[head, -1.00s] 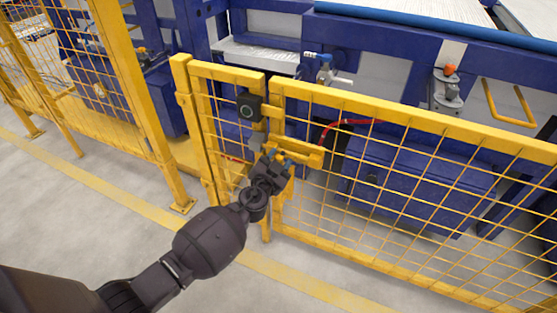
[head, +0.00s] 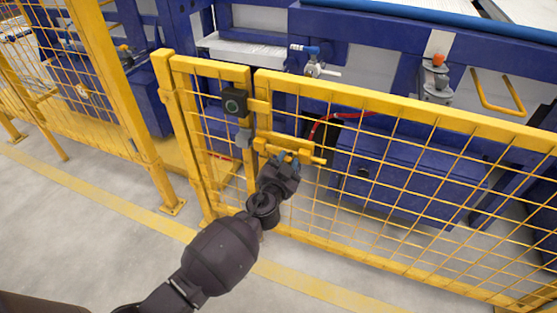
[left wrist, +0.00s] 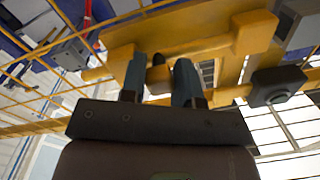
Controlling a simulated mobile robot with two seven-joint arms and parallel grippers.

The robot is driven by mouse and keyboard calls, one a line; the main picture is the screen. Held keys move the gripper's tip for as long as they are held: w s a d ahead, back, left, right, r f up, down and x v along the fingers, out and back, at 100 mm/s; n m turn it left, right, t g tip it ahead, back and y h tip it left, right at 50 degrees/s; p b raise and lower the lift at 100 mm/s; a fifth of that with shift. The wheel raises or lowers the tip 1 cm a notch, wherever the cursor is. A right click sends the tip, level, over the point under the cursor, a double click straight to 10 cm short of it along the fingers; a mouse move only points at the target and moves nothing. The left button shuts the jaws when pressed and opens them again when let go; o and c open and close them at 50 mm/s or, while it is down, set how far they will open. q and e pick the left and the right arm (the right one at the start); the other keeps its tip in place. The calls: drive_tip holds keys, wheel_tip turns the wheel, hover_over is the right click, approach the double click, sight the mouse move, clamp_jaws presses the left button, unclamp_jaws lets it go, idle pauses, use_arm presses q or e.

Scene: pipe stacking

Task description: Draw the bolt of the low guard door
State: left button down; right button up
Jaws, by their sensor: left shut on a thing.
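The low guard door (head: 400,112) is a yellow mesh panel and stands in line with its post, looking closed. Its yellow bolt housing (head: 285,144) sits on the door's left upright, and the rod end (head: 319,161) sticks out to the right. My left gripper (head: 288,160) is at the housing's lower edge. In the left wrist view its two fingers (left wrist: 160,82) are shut around the dark bolt knob (left wrist: 158,76), under the yellow housing (left wrist: 205,35). The fingers partly hide the rod. My right gripper is out of view.
A black lock box (head: 235,102) and a grey catch (head: 244,138) are on the left, by the gap between post and door. Blue machinery (head: 400,185) and a red hose (head: 325,122) are behind the mesh. The floor in front (head: 85,235) is clear.

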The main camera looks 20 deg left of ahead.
use_arm(q)
drive_tip(key=shift+d, duration=0.15)
drive_tip(key=c, duration=0.8)
unclamp_jaws()
drive_tip(key=shift+d, duration=0.2)
drive_tip(key=shift+c, duration=0.2)
drive_tip(key=shift+a, duration=0.1)
drive_tip(key=shift+s, duration=0.1)
drive_tip(key=s, duration=1)
drive_tip(key=shift+s, duration=0.3)
